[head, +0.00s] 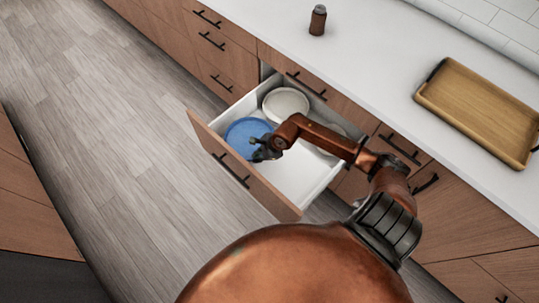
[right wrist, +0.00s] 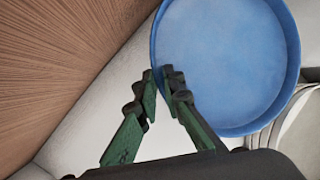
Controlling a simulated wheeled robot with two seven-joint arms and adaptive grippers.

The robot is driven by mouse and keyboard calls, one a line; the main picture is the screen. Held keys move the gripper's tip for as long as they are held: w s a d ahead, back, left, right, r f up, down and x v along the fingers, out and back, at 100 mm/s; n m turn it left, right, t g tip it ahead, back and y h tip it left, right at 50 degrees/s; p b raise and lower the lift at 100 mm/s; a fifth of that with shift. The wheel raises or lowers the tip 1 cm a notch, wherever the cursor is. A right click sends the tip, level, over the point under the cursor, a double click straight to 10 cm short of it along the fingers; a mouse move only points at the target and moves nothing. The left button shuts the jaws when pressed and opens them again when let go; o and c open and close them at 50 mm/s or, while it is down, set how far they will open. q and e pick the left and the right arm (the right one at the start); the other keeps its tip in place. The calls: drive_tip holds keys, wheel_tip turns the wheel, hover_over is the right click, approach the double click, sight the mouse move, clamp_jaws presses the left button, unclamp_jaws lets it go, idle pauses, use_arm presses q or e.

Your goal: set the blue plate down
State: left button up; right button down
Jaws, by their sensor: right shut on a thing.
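The blue plate (head: 246,136) is inside the open drawer (head: 290,185), toward its left front side in the head view. My right gripper (head: 262,149) reaches down into the drawer and is at the plate's near right rim. In the right wrist view the blue plate (right wrist: 230,60) fills the upper right. There the fingertips of my right gripper (right wrist: 170,80) are shut on the plate's rim. Whether the plate touches the drawer floor cannot be told. My left gripper is not in view.
A pale plate or bowl (head: 286,104) lies in the drawer behind the blue plate. Another pale dish (head: 334,131) is partly hidden by my right arm. The drawer floor at the right front is bare. A wooden tray (head: 480,110) and a brown shaker (head: 318,20) stand on the white counter.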

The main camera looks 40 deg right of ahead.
drive_tip(key=b, duration=0.1)
hover_over(258, 169)
wheel_tip(258, 169, down, 4)
drive_tip(key=shift+d+f, duration=0.1)
drive_tip(key=shift+f, duration=0.15)
wheel_tip(258, 169, down, 3)
drive_tip(key=shift+f+b, duration=0.1)
drive_tip(key=shift+b, duration=0.5)
drive_tip(key=shift+f, duration=0.25)
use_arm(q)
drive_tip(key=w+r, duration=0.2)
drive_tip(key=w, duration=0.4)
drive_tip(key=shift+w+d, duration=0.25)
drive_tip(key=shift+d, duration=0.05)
use_arm(e)
drive_tip(key=c, duration=2.1)
unclamp_jaws()
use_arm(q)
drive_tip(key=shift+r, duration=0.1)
